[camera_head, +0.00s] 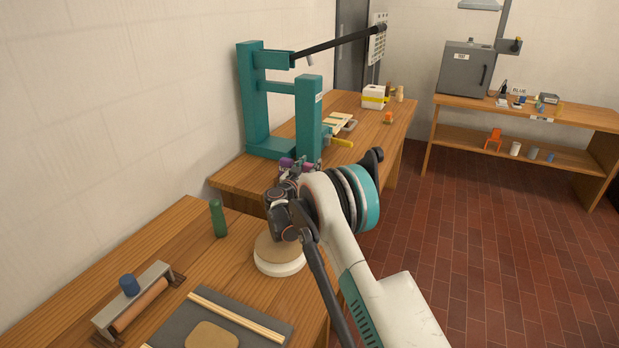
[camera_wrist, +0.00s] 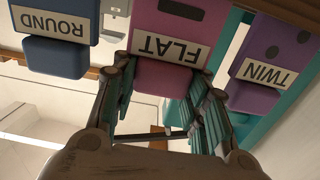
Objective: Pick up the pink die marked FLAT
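The pink die marked FLAT (camera_wrist: 165,75) is in the middle of the wrist view, its label upside down. A blue die marked ROUND (camera_wrist: 56,57) is to its left and a purple die marked TWIN (camera_wrist: 252,97) to its right. My gripper (camera_wrist: 163,88) looks open, its fingers spread toward the two sides of the pink die's narrower near end. I cannot tell whether they touch it. In the head view my gripper (camera_head: 291,180) is mostly hidden by my wrist, beside small purple pieces (camera_head: 286,162) at the teal press's foot.
A teal press (camera_head: 309,115) with a black lever stands on the wooden bench behind my gripper. A round disc on a white base (camera_head: 279,262), a green cylinder (camera_head: 218,218) and a roller (camera_head: 138,305) are on the nearer bench. The brick floor (camera_head: 480,260) at right is clear.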

